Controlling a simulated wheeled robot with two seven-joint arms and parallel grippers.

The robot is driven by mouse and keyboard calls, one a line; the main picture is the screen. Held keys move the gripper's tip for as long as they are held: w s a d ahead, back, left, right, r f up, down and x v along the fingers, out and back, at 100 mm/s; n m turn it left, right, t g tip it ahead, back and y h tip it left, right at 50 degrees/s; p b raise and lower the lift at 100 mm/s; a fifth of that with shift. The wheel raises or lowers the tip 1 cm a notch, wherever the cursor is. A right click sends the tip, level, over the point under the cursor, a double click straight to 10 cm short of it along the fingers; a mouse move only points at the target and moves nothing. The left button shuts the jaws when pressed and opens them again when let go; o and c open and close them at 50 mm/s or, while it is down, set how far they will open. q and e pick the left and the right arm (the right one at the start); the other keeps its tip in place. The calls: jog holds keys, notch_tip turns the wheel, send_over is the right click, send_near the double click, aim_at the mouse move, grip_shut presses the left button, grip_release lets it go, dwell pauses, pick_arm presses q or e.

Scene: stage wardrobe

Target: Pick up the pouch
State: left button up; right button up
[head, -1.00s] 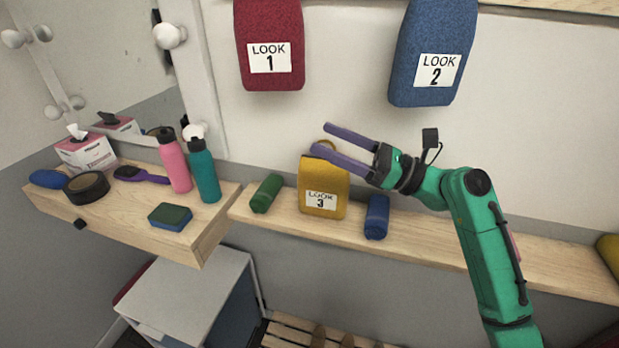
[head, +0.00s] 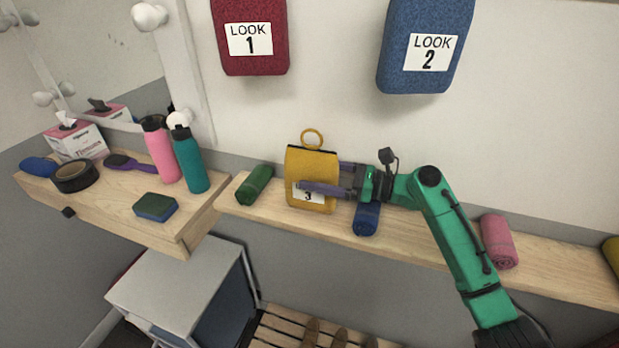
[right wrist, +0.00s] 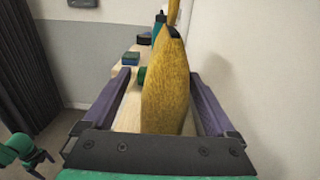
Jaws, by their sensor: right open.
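The pouch (head: 312,164) is mustard yellow with a ring on top and a white label on its front. It stands upright on the long wooden shelf. My right gripper (head: 320,180) reaches it from the right, jaws open. One finger lies across the front, over the label; the other goes behind and is partly hidden. In the right wrist view the pouch (right wrist: 165,95) is edge-on between the two spread fingers, with a visible gap on each side. My left gripper does not show in the head view.
On the long shelf (head: 265,211), a green roll (head: 254,185) lies left of the pouch and a blue roll (head: 367,217) just right, below my gripper. A pink roll (head: 498,242) is farther right. Red (head: 250,60) and blue (head: 422,75) labelled pouches hang on the wall above.

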jog(key=shift+w+a+r, duration=0.2)
jog(key=shift+a, duration=0.5)
jog(key=shift+w+f, duration=0.1)
jog(key=shift+f, duration=0.1)
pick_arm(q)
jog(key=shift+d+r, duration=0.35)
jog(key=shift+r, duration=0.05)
pick_arm(e)
jog(key=shift+a, duration=0.1)
grip_shut()
jog(key=shift+r, duration=0.1)
